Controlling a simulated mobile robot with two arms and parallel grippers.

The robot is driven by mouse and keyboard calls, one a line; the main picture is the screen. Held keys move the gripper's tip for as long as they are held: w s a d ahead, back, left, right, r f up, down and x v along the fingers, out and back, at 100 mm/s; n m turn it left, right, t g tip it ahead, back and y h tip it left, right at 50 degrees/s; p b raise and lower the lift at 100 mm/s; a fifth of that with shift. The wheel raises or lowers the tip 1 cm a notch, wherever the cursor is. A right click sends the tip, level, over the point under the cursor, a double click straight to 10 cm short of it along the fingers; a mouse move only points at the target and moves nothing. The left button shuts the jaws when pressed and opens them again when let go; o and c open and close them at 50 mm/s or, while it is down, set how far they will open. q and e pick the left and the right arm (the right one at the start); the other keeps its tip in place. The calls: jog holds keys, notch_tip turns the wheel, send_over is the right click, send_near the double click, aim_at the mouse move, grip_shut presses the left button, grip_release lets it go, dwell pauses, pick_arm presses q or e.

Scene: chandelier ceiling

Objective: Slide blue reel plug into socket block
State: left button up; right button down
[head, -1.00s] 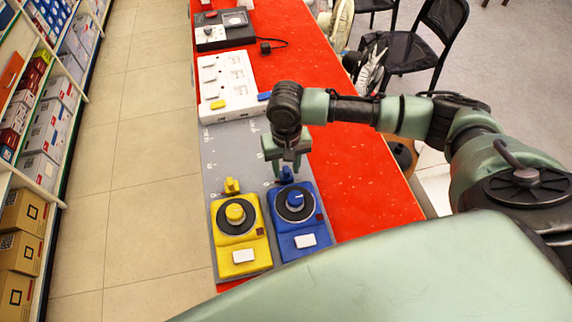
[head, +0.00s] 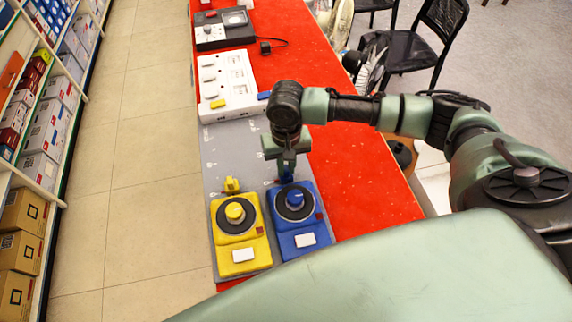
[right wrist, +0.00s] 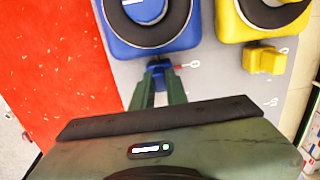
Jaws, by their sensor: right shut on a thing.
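The blue reel (head: 307,240) stands on the grey mat at the near end of the red counter, a dark disc on its top. Its small blue plug (head: 286,176) is at the reel's far edge; it also shows in the right wrist view (right wrist: 157,66). My right gripper (head: 286,170) is shut on this plug, seen between the fingertips in the right wrist view (right wrist: 159,75). The white socket block (head: 238,72) lies farther up the counter, with a yellow part and a blue part on its near side. My left gripper is out of view.
A yellow reel (head: 243,255) with its yellow plug (head: 232,185) stands left of the blue one. A black device (head: 222,32) lies beyond the socket block. The grey mat (head: 225,145) is bare between the plugs and the block. Black chairs stand right of the counter.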

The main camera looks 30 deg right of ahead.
jog(key=shift+w, duration=0.1)
dwell(0.8)
jog(key=w+d, duration=0.1)
jog(key=w, duration=0.3)
jog(key=w+d+b, duration=0.1)
jog(key=w, duration=0.4)
jog(key=w+d, duration=0.1)
jog(key=w, duration=0.3)
jog(key=shift+w+d+f+b, duration=0.15)
jog(key=shift+w+d+b, duration=0.05)
jog(key=shift+w+b, duration=0.2)
jog(key=w+b, duration=0.2)
jog(key=w+d+b, duration=0.1)
jog(key=w+b, duration=0.2)
jog(key=w+d+b, duration=0.1)
jog(key=w+b, duration=0.1)
jog(key=w, duration=0.1)
jog(key=shift+w+d+b, duration=0.2)
jog(key=shift+b, duration=0.15)
jog(key=shift+w+d+b, duration=0.1)
jog(key=shift+w+b, duration=0.3)
jog(key=shift+b, duration=0.1)
jog(key=shift+w, duration=0.1)
jog(key=shift+r, duration=0.3)
jog(key=shift+w+d+r, duration=0.1)
jog(key=shift+w+r, duration=0.05)
